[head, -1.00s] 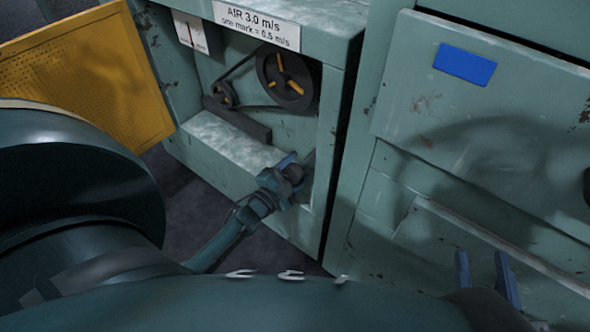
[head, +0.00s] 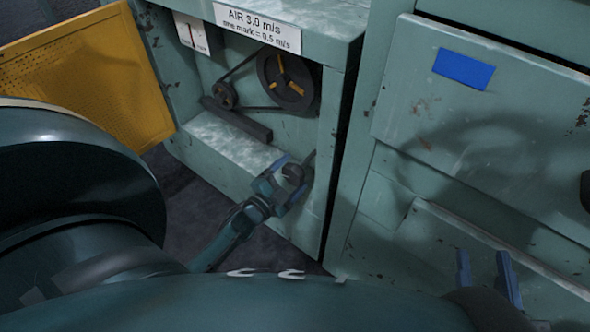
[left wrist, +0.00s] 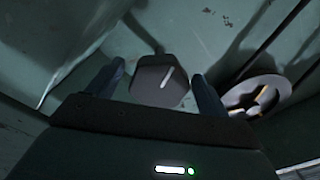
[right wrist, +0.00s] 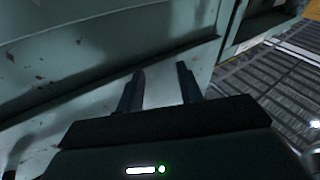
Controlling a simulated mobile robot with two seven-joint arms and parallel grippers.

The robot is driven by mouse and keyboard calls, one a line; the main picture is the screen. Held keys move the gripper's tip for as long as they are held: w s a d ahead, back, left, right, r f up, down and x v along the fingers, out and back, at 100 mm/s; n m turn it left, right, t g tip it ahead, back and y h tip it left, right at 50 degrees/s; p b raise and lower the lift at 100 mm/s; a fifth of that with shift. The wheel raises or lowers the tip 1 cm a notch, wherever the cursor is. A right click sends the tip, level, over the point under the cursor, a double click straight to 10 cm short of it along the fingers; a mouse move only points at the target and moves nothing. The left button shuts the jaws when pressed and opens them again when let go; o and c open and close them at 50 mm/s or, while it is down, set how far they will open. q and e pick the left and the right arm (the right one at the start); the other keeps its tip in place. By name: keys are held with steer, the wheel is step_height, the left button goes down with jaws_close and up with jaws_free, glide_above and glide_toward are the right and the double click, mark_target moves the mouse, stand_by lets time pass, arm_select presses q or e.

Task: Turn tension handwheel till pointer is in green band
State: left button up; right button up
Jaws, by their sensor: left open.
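The tension handwheel is a dark knob (head: 293,174) with a pale mark, low at the right of the open machine bay. In the left wrist view the knob (left wrist: 158,84) lies between the fingers of my left gripper (left wrist: 163,85), with gaps on both sides. My left gripper (head: 287,182) is open around or just in front of it. A white gauge plate (head: 192,32) with a thin red pointer is at the bay's upper left; I cannot make out a green band. My right gripper (head: 486,272) is open and empty before the right-hand cabinet; its fingers also show in the right wrist view (right wrist: 160,82).
A large belt pulley (head: 290,83) with yellow marks and a small pulley (head: 224,95) sit above the handwheel. A yellow perforated door (head: 85,75) stands open at left. A label (head: 257,25) reads AIR 3.0 m/s. A blue patch (head: 464,68) is on the right cabinet.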

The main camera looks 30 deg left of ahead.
arm_select(q)
steer(key=s+p, duration=0.2)
steer(key=s, duration=0.9)
steer(key=shift+s+a, duration=0.15)
steer(key=shift+a, duration=0.3)
arm_select(e)
steer(key=shift+s+d+f+g+h, duration=0.1)
steer(key=shift+d+f+g+h, duration=0.2)
steer(key=shift+d+f, duration=0.05)
